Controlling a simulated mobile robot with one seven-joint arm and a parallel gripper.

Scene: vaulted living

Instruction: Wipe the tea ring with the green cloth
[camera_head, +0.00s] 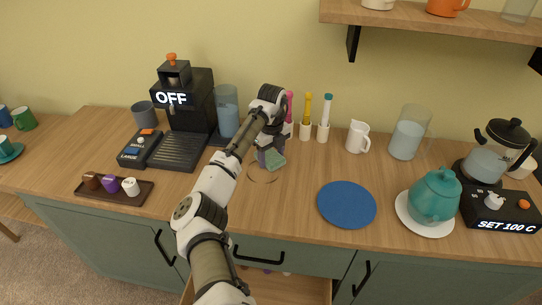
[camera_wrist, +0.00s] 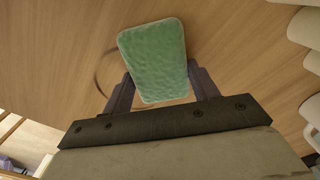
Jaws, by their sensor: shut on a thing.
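The green cloth (camera_wrist: 155,60) is a rounded pad between the two fingers of my gripper (camera_wrist: 160,92), which is shut on it. In the head view the cloth (camera_head: 275,160) shows just below my gripper (camera_head: 267,150), low over the wooden counter. I cannot tell whether it touches the wood. The tea ring (camera_head: 262,175) is a thin brown circle on the counter, right by the cloth. In the wrist view part of the ring (camera_wrist: 99,72) shows left of the cloth; the rest is hidden behind the cloth and gripper.
A blue round mat (camera_head: 347,204) and a teal teapot (camera_head: 435,195) on a white saucer stand to the right. A coffee machine (camera_head: 187,110) and a small tray of cups (camera_head: 115,196) are at the left. Upright holders (camera_head: 306,131) and a white pitcher (camera_head: 358,137) stand behind. An open drawer (camera_head: 290,289) is below.

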